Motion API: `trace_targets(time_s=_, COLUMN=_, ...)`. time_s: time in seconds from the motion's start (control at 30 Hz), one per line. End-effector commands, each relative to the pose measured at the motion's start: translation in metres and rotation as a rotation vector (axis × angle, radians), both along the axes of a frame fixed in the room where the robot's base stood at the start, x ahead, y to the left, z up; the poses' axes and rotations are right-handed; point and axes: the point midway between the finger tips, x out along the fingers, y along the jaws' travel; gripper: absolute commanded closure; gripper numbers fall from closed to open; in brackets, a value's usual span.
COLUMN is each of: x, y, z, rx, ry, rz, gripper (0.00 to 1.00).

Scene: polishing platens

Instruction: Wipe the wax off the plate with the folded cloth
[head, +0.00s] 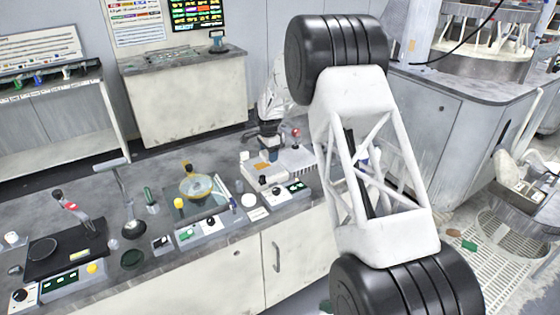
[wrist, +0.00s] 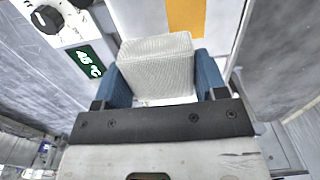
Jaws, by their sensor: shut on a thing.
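My gripper (wrist: 160,76) is shut on the folded cloth (wrist: 156,62), a pale woven block held between two blue fingertips. In the head view my gripper (head: 269,153) is low over the white heated plate unit on the bench, and the cloth is hard to make out. The pale plate (wrist: 140,17) lies beyond the cloth in the wrist view. An orange-yellow wax patch (wrist: 186,16) is on it, just past the cloth's far edge; it also shows as wax in the head view (head: 261,166). I cannot tell whether the cloth touches the plate.
A green display (wrist: 90,62) reading 45 °C and a black knob (wrist: 46,18) are left of the cloth. A red-topped lever (head: 295,133) stands right behind my gripper.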

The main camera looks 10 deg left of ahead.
Motion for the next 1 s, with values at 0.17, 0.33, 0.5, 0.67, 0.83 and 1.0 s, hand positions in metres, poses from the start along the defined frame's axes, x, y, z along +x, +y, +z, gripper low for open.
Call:
trace_targets(time_s=0.17, x=0.009, y=0.023, z=0.004, rx=0.001, ry=-0.001, rz=0.001, gripper=0.54)
trace_targets(time_s=0.33, x=0.011, y=0.034, z=0.005, rx=-0.001, ry=0.001, rz=0.0, gripper=0.54)
trace_targets(time_s=0.5, x=0.012, y=0.036, z=0.006, rx=0.0, ry=0.0, rz=0.0, gripper=0.54)
trace_targets(time_s=0.67, x=0.012, y=0.036, z=0.006, rx=0.0, ry=0.0, rz=0.0, gripper=0.54)
trace_targets(time_s=0.83, x=0.012, y=0.036, z=0.006, rx=0.0, ry=0.0, rz=0.0, gripper=0.54)
trace_targets(time_s=1.0, x=0.012, y=0.036, z=0.002, rx=0.0, ry=0.0, rz=0.0, gripper=0.54)
